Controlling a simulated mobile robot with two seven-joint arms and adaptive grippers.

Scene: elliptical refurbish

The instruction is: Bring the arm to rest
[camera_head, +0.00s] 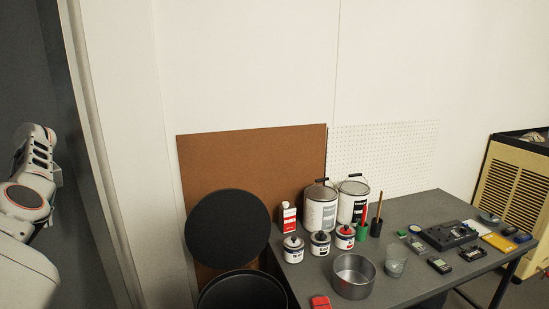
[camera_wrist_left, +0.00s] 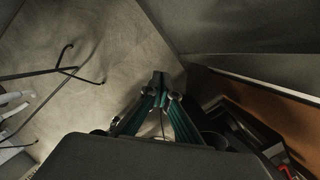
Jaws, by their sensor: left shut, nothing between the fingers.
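My left arm (camera_head: 30,185) comes in at the left edge of the head view, raised beside the wall corner and well apart from the table. Its gripper fingers cannot be made out there. In the left wrist view my left gripper (camera_wrist_left: 159,78) points away from the camera, its greenish fingers meeting at the tips with nothing between them. The pale floor lies beyond the fingertips. My right gripper is in neither view.
A grey table (camera_head: 415,215) at right holds paint cans (camera_head: 320,208), small tins, a metal bowl (camera_head: 353,277) and electronic parts. A black bin (camera_head: 243,290) with a raised round lid (camera_head: 227,228) stands left of it. A beige slatted unit (camera_head: 515,175) is far right.

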